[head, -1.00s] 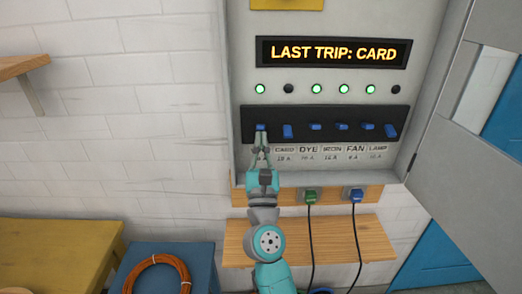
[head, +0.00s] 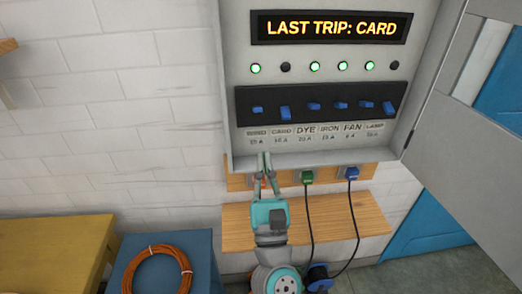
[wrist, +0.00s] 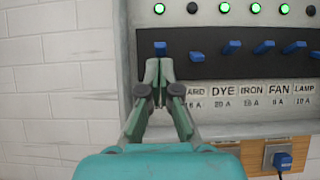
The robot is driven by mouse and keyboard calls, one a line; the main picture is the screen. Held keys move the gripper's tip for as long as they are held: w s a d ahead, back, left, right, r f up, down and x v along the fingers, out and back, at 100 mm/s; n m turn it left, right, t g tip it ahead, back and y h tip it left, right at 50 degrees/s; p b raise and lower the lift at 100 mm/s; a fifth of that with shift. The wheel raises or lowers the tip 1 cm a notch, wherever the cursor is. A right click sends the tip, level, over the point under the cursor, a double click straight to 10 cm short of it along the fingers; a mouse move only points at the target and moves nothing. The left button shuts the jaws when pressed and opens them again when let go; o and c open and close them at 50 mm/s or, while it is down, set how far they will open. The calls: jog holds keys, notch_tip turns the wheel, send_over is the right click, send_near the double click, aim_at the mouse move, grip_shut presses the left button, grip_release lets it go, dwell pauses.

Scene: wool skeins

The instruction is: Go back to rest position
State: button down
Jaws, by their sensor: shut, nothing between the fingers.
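My gripper (head: 264,162) is shut and empty. In the head view it is in front of the lower edge of the grey breaker box (head: 235,148), below the leftmost switch (head: 257,110). In the wrist view the closed fingertips (wrist: 159,70) show just below that blue switch (wrist: 160,48). The black switch panel (head: 330,92) holds a row of blue switches. The CARD switch (head: 285,113) and the LAMP switch (head: 388,108) sit lower or tilted compared with the others. The display (head: 331,28) reads "LAST TRIP: CARD". The lamps above CARD and LAMP are dark; the others are green.
The box door (head: 458,110) stands open at the right. A wooden shelf (head: 340,222) is under the box, with green (head: 307,177) and blue (head: 351,173) plugs above it. An orange cable coil (head: 155,272) lies on a blue stand (head: 205,262). A yellow table (head: 50,245) is at left.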

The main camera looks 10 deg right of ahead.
jog(key=shift+s+r, duration=0.1)
jog(key=shift+s, duration=0.65)
jog(key=s+d+f+n+g, duration=0.2)
jog(key=s+d+f+n, duration=0.3)
jog(key=s+f+n, duration=0.35)
jog(key=s+d+f+n+g, duration=0.2)
jog(key=s+d+f+n, duration=0.3)
jog(key=s+f+n, duration=0.4)
jog(key=s+d+f+n+g, duration=0.1)
jog(key=s+f+n+g, duration=0.2)
jog(key=s+n, duration=0.6)
jog(key=s+d+f+n+g, duration=0.2)
jog(key=s+f+n, duration=0.4)
jog(key=s+n, duration=0.3)
jog(key=s+g, duration=0.1)
jog(key=s, duration=0.2)
jog(key=shift+s, duration=0.15)
jog(key=shift+n, duration=0.25)
